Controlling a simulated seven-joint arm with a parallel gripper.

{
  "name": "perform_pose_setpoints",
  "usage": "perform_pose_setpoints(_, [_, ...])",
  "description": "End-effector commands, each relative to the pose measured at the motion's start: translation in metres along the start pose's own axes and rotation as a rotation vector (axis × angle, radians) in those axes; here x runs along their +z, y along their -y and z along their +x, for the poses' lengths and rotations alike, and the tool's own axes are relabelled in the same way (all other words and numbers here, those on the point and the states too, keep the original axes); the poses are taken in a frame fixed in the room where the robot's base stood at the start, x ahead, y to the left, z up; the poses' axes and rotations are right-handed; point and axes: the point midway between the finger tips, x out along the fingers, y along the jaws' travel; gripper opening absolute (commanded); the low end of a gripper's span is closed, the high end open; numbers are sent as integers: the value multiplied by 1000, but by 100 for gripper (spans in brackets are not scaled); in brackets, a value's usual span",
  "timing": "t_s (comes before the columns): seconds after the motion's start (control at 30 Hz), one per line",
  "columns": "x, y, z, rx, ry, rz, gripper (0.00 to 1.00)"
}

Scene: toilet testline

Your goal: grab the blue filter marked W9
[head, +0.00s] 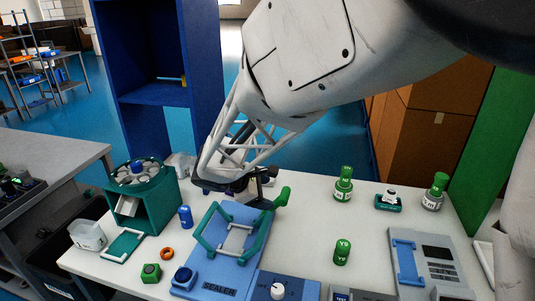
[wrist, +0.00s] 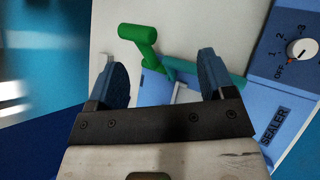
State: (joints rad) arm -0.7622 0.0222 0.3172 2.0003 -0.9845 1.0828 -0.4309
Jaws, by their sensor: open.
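A small blue cylinder (head: 185,217) stands upright on the white table, between the green carousel box and the blue sealer. Another blue piece (head: 137,168) sits in the carousel on top of that box. I cannot read W9 on either. My gripper (wrist: 164,82) is open and empty, with its two blue fingers apart in the wrist view. In the head view it is partly hidden by the arm, above the back of the sealer (head: 223,280) and right of the blue cylinder. No blue filter shows between the fingers in the wrist view.
The sealer's green handle (wrist: 138,43) stands close to my fingers. The carousel box (head: 153,207), a clear bin (head: 87,236), an orange ring (head: 166,253) and a green cube (head: 151,273) are at the left. Green-capped bottles (head: 343,184) stand at the right.

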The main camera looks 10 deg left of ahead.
Motion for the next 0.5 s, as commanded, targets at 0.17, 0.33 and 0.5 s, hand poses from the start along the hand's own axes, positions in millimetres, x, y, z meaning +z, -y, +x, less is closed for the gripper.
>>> perform_pose_setpoints(0.17, [-68, -15, -17, 103, 32, -171, 76])
perform_pose_setpoints(0.33, [-132, -22, -36, 205, 69, -327, 76])
perform_pose_setpoints(0.5, [-197, -23, -57, 308, 105, -471, 76])
